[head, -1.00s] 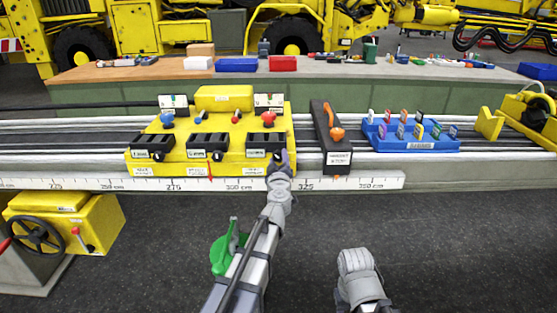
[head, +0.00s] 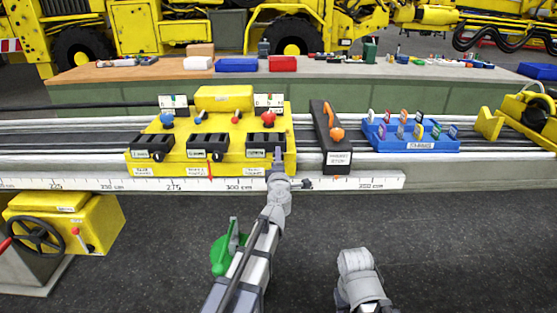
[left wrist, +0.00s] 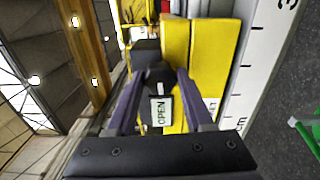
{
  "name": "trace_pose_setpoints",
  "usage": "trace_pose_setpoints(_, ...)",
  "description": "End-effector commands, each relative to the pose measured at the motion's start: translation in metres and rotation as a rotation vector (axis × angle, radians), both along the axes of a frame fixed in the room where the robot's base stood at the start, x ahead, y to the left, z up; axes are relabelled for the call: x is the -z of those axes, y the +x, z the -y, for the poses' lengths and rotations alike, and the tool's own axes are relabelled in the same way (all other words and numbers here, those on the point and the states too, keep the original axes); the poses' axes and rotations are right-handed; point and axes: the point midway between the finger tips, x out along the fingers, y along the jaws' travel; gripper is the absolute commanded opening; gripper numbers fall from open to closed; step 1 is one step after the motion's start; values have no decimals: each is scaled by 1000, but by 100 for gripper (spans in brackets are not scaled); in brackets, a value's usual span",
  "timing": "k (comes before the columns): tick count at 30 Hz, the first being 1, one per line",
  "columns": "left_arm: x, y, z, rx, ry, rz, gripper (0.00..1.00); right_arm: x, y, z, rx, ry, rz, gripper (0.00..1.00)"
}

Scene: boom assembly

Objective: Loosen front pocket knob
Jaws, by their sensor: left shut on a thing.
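The yellow fixture (head: 285,168) stands on the rail bench with three black pockets in a row along its front. My left gripper (head: 279,156) is at the front right corner, at the right-hand pocket (head: 260,139). In the left wrist view, its two purple-grey fingers (left wrist: 160,84) are shut on a dark knob (left wrist: 157,74), one on each side. A white label reading OPEN (left wrist: 162,111) shows between the fingers. The gripper hides most of the knob in the head view.
A black block with an orange lever (head: 337,133) stands close to the right of the fixture. A blue tray (head: 410,146) of coloured tags is further right. A white ruler strip (head: 210,184) runs along the bench front.

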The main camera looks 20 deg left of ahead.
Motion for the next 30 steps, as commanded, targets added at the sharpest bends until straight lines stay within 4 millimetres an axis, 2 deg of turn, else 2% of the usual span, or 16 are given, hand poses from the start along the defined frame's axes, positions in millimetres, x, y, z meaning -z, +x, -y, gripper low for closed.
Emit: trace_pose_setpoints(30, 0, -1, 0, -1, -903, 259, 0, 0, 0, 0, 0, 0, 0, 50)
